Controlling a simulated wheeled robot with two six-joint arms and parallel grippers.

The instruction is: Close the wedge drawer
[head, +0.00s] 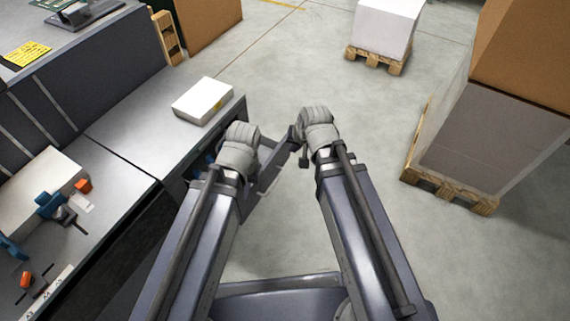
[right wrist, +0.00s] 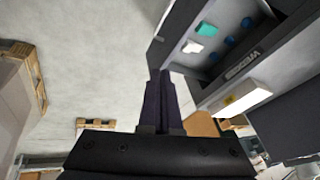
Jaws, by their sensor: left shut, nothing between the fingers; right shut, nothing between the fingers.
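The wedge drawer (head: 272,168) stands pulled out from under the bench, between my two arms in the head view. In the right wrist view the open drawer (right wrist: 210,62) shows a teal block, a white block and several blue round pieces inside, with a blurred lettered label near it. My right gripper (right wrist: 161,76) is shut and empty, its tips close to the drawer's outer end; I cannot tell if they touch. In the head view my left gripper (head: 238,150) is beside the drawer, on its bench side; its fingers are hidden behind the wrist.
The grey bench (head: 130,135) runs along the left, with a white box (head: 203,101) near its corner and tools further down. A wrapped load on a pallet (head: 450,192) stands at right, another (head: 376,59) at the back. The floor between is clear.

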